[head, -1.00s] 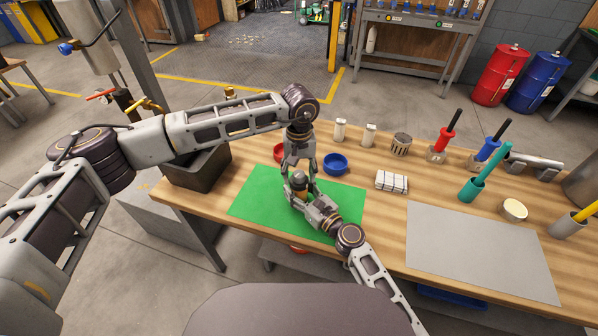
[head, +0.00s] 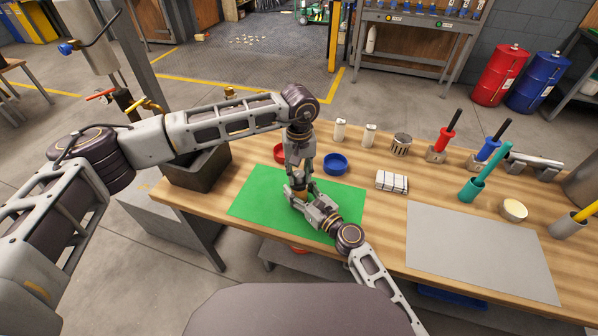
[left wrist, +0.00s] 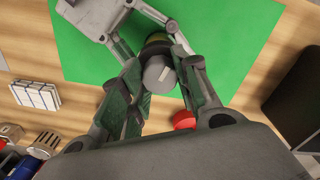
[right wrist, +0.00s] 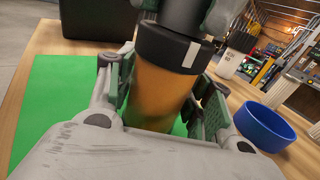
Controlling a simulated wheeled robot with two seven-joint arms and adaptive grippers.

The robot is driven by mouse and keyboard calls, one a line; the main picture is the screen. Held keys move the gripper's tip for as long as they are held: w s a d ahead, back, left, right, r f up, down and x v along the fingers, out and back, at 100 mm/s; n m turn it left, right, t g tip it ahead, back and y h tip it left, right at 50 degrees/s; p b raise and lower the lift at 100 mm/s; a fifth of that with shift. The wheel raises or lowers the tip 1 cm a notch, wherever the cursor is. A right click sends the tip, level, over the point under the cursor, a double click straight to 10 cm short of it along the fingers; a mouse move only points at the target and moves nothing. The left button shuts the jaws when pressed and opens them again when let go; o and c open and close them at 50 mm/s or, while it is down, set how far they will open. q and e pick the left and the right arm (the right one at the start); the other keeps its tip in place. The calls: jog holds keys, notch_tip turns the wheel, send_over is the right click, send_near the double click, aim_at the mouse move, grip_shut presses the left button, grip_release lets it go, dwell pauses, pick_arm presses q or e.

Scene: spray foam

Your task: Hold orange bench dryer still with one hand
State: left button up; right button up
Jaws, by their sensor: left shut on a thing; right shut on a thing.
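The orange bench dryer (right wrist: 158,98) stands upright on the green mat (head: 248,203). It has an orange cylinder body and a dark top with a pale mark. My right gripper (right wrist: 165,82) is shut on the orange body from the side. My left gripper (left wrist: 158,62) comes down from above and is shut on the dryer's dark top (left wrist: 158,76), which shows between its fingers. In the head view both grippers meet over the mat and hide most of the dryer; only a bit of orange (head: 299,187) shows.
A blue bowl (head: 335,166) stands at the mat's back edge, right of the grippers. A red bowl (head: 280,152) is behind them, partly hidden. A white bundle (head: 392,181), a grey mat (head: 480,255) and upright tools lie right. A dark bin (head: 197,172) stands left.

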pick_arm(q)
jog(key=n, duration=0.8)
jog(key=shift+n, duration=0.3)
jog(key=n, duration=0.4)
jog(key=shift+n, duration=2.1)
jog(key=o, duration=1.1)
jog(key=shift+r, duration=0.15)
